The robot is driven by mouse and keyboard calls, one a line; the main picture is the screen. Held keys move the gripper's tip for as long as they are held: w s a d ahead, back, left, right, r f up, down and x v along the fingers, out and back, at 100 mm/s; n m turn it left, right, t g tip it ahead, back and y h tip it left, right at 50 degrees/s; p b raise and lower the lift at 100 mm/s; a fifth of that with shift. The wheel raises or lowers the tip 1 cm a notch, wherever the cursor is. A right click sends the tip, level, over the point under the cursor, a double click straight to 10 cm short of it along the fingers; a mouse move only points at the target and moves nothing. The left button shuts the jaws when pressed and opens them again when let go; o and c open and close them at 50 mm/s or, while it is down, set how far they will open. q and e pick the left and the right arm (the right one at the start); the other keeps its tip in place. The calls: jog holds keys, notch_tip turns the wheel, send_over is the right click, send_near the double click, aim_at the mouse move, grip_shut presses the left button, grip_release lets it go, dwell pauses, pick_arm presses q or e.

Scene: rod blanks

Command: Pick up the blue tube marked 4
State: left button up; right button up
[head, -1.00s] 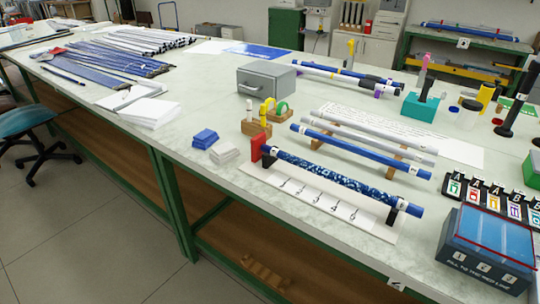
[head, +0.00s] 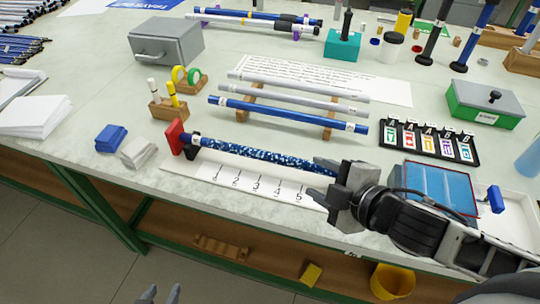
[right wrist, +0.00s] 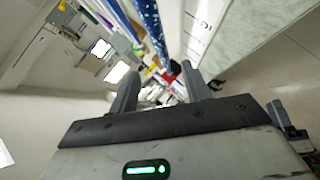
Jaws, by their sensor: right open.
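A plain blue tube (head: 285,113) with a white label at its right end lies on wooden rests, in front of two grey-white tubes (head: 300,88). A blue speckled tube (head: 255,152) lies on a white numbered board (head: 225,182) with a red stop at its left end. I cannot read the number on either tube. My right gripper (head: 322,180) is open and empty at the speckled tube's right end, hiding that end. In the right wrist view the speckled tube (right wrist: 155,28) runs beyond the open fingers.
More long tubes (head: 255,22) lie at the back. A grey drawer box (head: 167,42) stands at the left, a black card tray (head: 432,142) and a blue-topped box (head: 440,185) at the right. A red stop (head: 175,138) stands at the board's left end.

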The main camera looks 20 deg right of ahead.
aim_at(285, 162)
jog(key=x, duration=1.1)
jog(key=shift+a, duration=0.15)
grip_shut()
